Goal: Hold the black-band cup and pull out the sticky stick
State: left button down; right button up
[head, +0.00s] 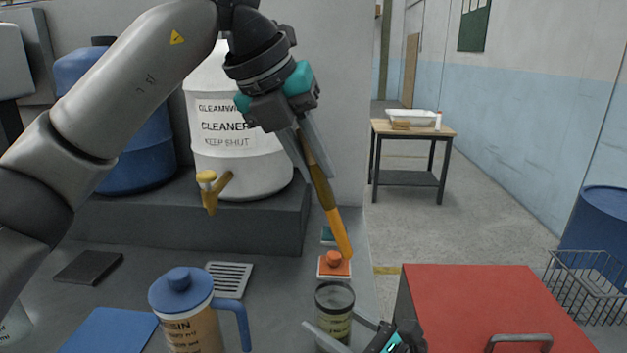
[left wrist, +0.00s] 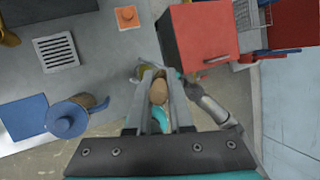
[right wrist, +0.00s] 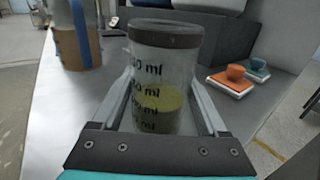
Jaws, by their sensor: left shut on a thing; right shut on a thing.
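The black-band cup (head: 335,318) is a clear beaker with a dark rim, standing upright on the grey counter. In the right wrist view the cup (right wrist: 165,75) shows ml marks and yellow-green contents low inside. My right gripper (right wrist: 158,100) is shut on its sides. My left gripper (head: 318,165) is raised above and is shut on the sticky stick (head: 330,210), an orange-brown rod. The stick slants down, and its lower end shows above the cup's rim, apart from it. In the left wrist view the stick (left wrist: 160,92) is seen end-on between the fingers, partly covering the cup.
A blue-lidded jug (head: 183,310) stands left of the cup. An orange-knobbed block (head: 334,266) sits behind the cup. A red box (head: 480,300) is at the right. A white cleaner barrel (head: 235,160) with a yellow tap stands on a raised ledge behind.

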jog(key=o, duration=1.4)
